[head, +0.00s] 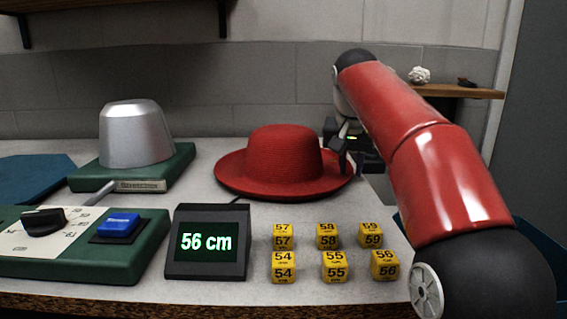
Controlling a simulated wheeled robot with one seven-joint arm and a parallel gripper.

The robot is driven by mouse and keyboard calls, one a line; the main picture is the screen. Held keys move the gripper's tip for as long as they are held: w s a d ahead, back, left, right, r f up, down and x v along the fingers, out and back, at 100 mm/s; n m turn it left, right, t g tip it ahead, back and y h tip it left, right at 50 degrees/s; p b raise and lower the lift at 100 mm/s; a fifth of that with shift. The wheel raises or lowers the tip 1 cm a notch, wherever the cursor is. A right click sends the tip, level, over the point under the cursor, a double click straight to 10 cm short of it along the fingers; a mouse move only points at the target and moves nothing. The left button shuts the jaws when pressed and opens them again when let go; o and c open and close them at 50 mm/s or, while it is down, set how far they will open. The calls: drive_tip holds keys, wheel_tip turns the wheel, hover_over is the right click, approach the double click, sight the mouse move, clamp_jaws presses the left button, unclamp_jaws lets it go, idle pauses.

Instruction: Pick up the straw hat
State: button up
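The straw hat (283,152) is red with a round crown and a wide brim. The fingers overlap the brim's edge in the picture. I cannot tell whether they touch or grip it, or whether they are open or shut. My red arm hides part of the area to the right.
A silver hat block (136,135) stands on a green base at the left. In front are a green control panel (60,262) with a blue button, a display (208,243) reading 56 cm, and several yellow numbered cubes (334,266). A wooden shelf (450,90) is at the back right.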

clamp_jaws()
wheel_tip(320, 180, up, 8)
drive_tip(key=p, duration=0.4)
drive_tip(key=shift+r, duration=1)
drive_tip(key=shift+c, duration=1.7)
unclamp_jaws()
clamp_jaws()
